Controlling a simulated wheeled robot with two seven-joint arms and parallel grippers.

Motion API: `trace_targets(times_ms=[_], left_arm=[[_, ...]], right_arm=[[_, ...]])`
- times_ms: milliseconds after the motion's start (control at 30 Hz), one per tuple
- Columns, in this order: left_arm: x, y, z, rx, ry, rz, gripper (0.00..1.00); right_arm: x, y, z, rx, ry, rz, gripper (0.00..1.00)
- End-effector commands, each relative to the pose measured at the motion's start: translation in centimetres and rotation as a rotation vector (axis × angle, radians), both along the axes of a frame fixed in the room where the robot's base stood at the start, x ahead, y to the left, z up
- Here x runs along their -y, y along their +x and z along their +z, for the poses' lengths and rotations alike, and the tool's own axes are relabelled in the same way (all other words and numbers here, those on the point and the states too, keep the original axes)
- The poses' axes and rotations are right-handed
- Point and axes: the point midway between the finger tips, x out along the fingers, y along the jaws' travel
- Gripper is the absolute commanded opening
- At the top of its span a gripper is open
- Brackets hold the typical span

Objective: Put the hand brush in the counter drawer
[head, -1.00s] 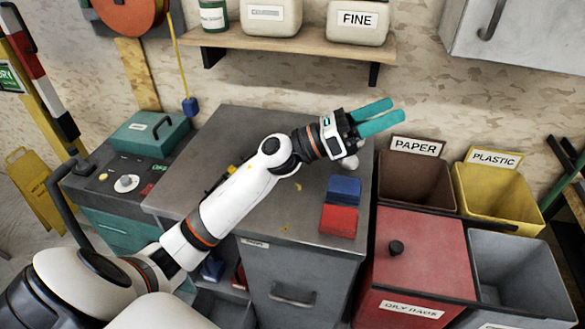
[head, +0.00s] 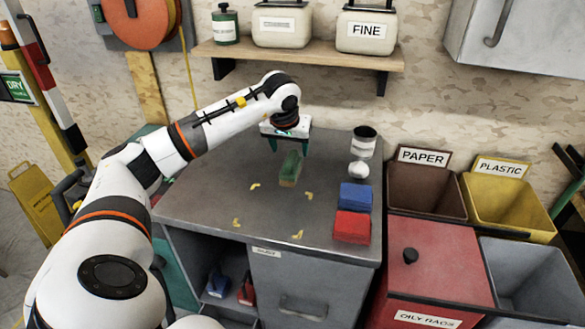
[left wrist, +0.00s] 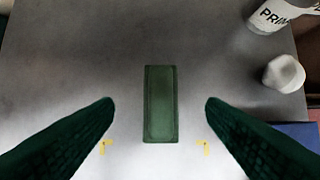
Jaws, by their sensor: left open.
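The hand brush (head: 290,168) is a small green block with a pale lower side, lying on the grey counter top. In the left wrist view the brush (left wrist: 160,120) is a plain green rectangle, centred between my fingers. My left gripper (head: 289,146) points down above and just behind the brush in the head view. Its two green fingers are apart, one on each side of the brush in the wrist view, with nothing held. The counter drawer (head: 290,276) is a grey front with a handle and a small label, and looks shut. My right gripper is not in view.
A blue block (head: 356,196), a red block (head: 352,227), a white knob-like object (head: 359,172) and a labelled tin (head: 364,142) stand at the counter's right. A shelf (head: 300,57) hangs behind; bins (head: 425,200) stand right.

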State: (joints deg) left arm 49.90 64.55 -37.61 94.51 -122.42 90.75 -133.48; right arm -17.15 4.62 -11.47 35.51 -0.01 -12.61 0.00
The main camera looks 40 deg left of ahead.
Motion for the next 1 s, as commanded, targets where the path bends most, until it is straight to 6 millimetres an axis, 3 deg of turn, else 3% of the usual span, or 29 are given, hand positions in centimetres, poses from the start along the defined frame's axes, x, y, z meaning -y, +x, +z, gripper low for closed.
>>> trace_targets(times_ms=[267,567,867,1000], left_arm=[[-0.4,0.8,-2.3,0.000,-0.004,0.001,0.65],[-1.0,2.1,-6.2,0.000,-0.006,0.001,0.65],[-1.1,2.3,-6.7,0.002,-0.004,-0.001,0.65],[-1.1,2.3,-6.7,0.002,-0.004,0.000,0.43]], right_arm=[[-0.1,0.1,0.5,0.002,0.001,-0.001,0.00],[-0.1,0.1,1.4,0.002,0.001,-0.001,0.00],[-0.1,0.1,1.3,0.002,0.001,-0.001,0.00],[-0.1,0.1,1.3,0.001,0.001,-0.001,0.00]])
